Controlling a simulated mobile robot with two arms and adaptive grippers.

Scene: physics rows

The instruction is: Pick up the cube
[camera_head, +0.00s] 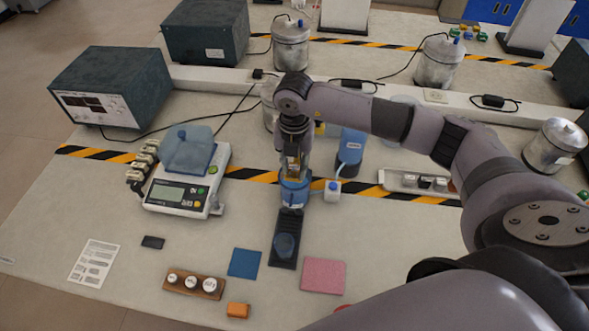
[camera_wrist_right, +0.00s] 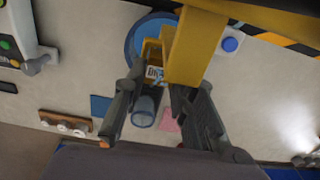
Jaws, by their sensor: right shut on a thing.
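My right gripper (camera_head: 293,168) points down over the middle of the bench, above a blue-rimmed round vessel (camera_head: 294,190). Its two fingers (camera_wrist_right: 158,85) are closed on a small yellow, boxy thing (camera_wrist_right: 152,52) with a pale, marked face, which I take for the cube. The fingers partly hide it, and its full shape cannot be made out. The blue-rimmed vessel shows behind it in the wrist view (camera_wrist_right: 136,36). Whether the cube touches the vessel I cannot tell. My left gripper is not in view.
A scale (camera_head: 178,196) stands to the left. A dark stand (camera_head: 284,262), blue pad (camera_head: 244,262), pink pad (camera_head: 324,275) and orange block (camera_head: 238,310) lie in front.

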